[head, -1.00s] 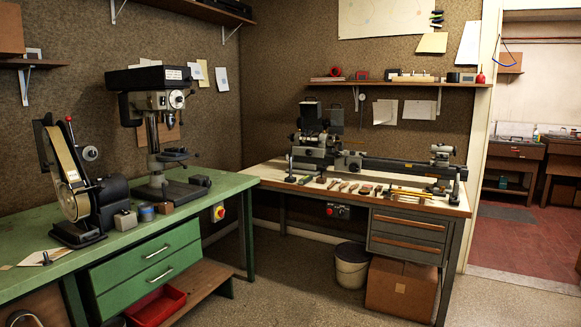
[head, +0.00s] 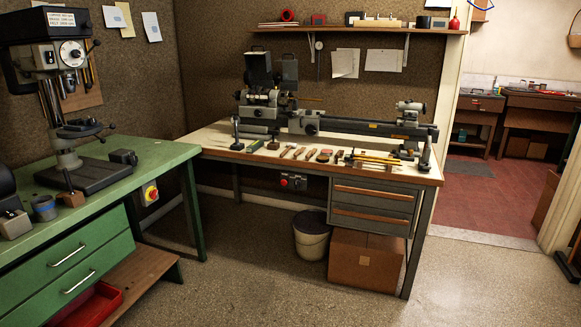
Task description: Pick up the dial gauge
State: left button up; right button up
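A small round dial with a thin stem (head: 318,46) hangs on the brown back wall, just under the shelf and above the lathe. It looks like the dial gauge, but it is too small to be sure. Two upright posts on bases stand on the lathe bench (head: 222,141), one at the left front (head: 237,134) and one at the right end (head: 424,156). I cannot tell whether either carries a gauge. Neither of my grippers shows in the head view.
A lathe (head: 350,125) and a row of hand tools fill the bench top. A green workbench (head: 150,165) with a drill press (head: 70,110) stands at left. A white bucket (head: 311,235) and cardboard box (head: 365,262) sit under the lathe bench. The floor in front is clear.

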aim_at(235, 119)
jog(key=i, duration=2.1)
jog(key=l+z, duration=0.05)
jog(key=l, duration=0.05)
